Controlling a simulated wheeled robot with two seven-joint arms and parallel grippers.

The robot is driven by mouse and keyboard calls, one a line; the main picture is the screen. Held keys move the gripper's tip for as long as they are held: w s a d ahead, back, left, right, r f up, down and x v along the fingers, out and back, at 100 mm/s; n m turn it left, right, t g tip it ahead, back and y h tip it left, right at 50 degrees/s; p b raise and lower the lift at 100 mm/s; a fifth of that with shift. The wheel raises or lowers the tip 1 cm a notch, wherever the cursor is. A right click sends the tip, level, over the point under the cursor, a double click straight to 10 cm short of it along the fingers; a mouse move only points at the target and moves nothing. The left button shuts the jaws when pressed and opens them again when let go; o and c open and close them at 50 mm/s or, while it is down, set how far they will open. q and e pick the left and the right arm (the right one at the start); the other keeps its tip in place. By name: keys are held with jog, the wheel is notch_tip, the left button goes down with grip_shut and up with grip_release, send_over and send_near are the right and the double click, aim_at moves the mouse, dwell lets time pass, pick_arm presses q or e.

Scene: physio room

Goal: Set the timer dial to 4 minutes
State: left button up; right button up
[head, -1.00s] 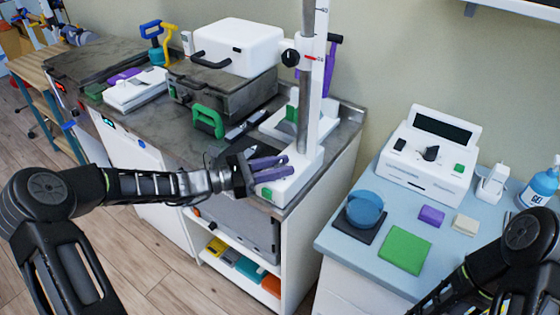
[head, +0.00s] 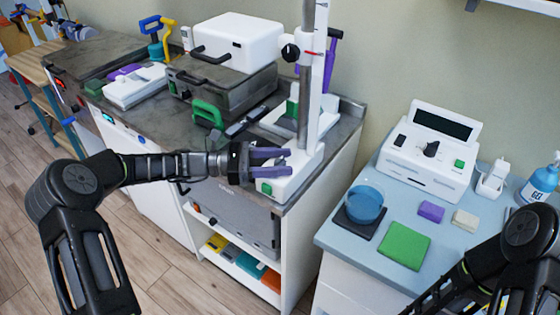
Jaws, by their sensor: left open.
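A white device (head: 425,165) with a tilted dark screen (head: 443,125) stands on the light blue cabinet top at the right. A black dial (head: 431,149) sits on its front, between a black switch and a green button; its scale is too small to read. My left gripper (head: 289,162) has purple fingers, apart and with nothing between them. It is in front of the white base of the upright stand, well left of the device and not touching the dial. My right arm enters at the lower right; its gripper is out of view.
A blue bowl (head: 364,203), green pad (head: 404,245), purple block (head: 431,211) and gel bottle (head: 540,185) are on the blue cabinet top (head: 340,245).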

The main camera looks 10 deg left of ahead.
pick_arm(q)
jog(key=b+v, duration=0.1)
jog(key=v, duration=0.7)
jog(key=shift+d, duration=0.1)
dwell(0.5)
